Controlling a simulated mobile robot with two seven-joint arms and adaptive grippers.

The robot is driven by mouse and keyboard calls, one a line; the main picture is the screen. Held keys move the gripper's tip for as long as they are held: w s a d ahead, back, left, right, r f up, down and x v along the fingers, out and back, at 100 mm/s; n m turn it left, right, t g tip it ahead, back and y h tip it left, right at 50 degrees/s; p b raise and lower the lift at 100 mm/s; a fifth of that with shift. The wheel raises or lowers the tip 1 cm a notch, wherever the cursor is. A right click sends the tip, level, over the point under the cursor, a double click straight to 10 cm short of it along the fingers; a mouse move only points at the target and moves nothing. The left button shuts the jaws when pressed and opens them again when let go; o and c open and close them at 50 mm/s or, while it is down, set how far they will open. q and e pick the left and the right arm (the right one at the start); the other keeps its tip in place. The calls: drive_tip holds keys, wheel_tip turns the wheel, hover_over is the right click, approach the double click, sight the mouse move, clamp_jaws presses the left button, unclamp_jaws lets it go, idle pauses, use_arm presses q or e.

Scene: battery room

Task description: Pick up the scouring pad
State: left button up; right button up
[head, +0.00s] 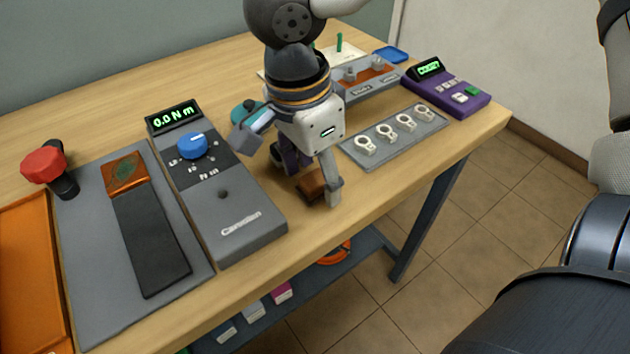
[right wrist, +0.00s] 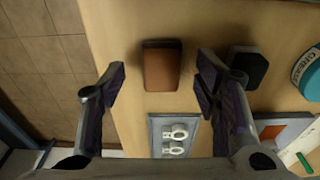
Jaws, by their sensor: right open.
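A small brown block with a darker edge, which looks like the scouring pad (head: 312,184), lies on the wooden table near its front edge. In the right wrist view the pad (right wrist: 161,66) shows whole, ahead of and between the spread fingers. My right gripper (head: 311,178) points down over the pad and is open, with one finger on each side of it. In the right wrist view the right gripper (right wrist: 162,80) has nothing between its fingers that it grips. Whether a finger touches the pad I cannot tell. My left gripper is not in view.
A black block (right wrist: 247,66) and a teal tin (right wrist: 307,74) lie beside the pad. A grey tray with white rings (head: 399,136) is to the right. A torque tester (head: 220,185) is to the left. The table's front edge is close.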

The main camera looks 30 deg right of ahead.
drive_tip(key=shift+f, duration=0.55)
drive_tip(key=c, duration=1.1)
drive_tip(key=shift+r, duration=0.1)
drive_tip(key=shift+w+r, duration=0.1)
drive_tip(key=shift+r, duration=0.2)
drive_tip(key=r, duration=0.3)
drive_tip(key=shift+s+a+r, duration=0.1)
drive_tip(key=shift+s+a, duration=0.1)
drive_tip(key=s+a+r, duration=0.9)
drive_tip(key=shift+s+a, duration=0.15)
drive_tip(key=shift+s, duration=0.2)
drive_tip(key=shift+o, duration=0.4)
